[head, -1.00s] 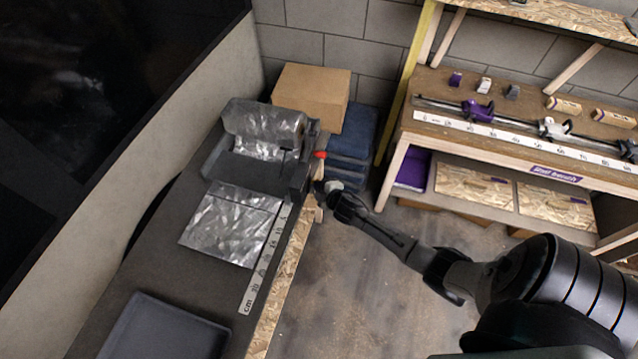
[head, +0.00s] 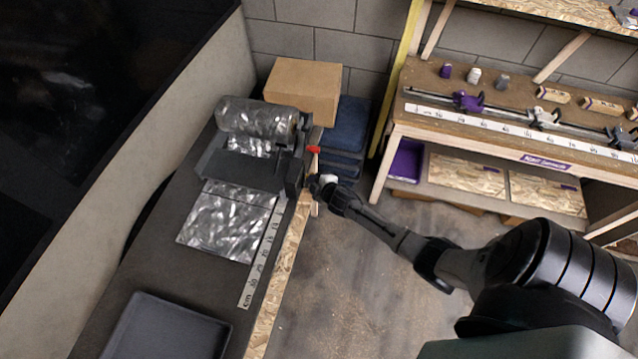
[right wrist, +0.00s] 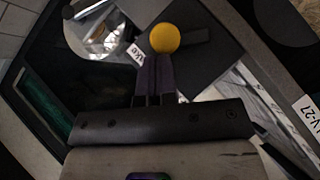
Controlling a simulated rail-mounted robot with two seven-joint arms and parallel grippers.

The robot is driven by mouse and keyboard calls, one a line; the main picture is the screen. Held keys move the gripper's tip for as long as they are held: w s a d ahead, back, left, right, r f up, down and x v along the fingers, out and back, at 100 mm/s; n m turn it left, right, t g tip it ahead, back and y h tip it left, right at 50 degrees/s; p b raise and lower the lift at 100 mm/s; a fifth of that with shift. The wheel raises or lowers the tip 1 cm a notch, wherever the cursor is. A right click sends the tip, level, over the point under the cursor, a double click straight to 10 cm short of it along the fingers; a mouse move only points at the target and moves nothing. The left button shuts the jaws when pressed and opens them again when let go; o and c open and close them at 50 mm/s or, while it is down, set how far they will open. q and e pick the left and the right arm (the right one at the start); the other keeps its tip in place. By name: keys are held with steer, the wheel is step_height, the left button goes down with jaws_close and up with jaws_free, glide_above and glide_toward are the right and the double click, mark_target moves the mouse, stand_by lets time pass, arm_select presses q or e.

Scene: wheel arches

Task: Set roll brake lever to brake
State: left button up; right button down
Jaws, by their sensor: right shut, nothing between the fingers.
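The roll dispenser holds a silver foil roll (head: 258,119) at the back of the dark bench, and foil hangs onto the bench top. A red knob (head: 313,149) stands at the dispenser's right end. My right gripper (head: 311,184) is just below this knob, beside the dark end plate (head: 295,172). In the right wrist view, my right fingers (right wrist: 154,62) are shut and empty. A yellow ball knob (right wrist: 165,38) shows right at their tips; I cannot tell whether they touch. A white label (right wrist: 135,53) ending in "AKE" is beside it. My left gripper is out of view.
A cardboard box (head: 303,91) and blue crates (head: 349,130) stand behind the dispenser. A grey tray (head: 168,330) lies at the bench front, near a ruler strip (head: 262,255). A second workbench (head: 420,92) is at the right. The floor between is clear.

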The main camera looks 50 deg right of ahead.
steer(key=w+a+r+p+v, duration=0.1)
steer(key=p+v, duration=0.1)
steer(key=v, duration=1)
steer(key=shift+a+r+p, duration=0.4)
steer(key=shift+a+r, duration=0.05)
steer(key=shift+r, duration=0.1)
steer(key=shift+s, duration=0.1)
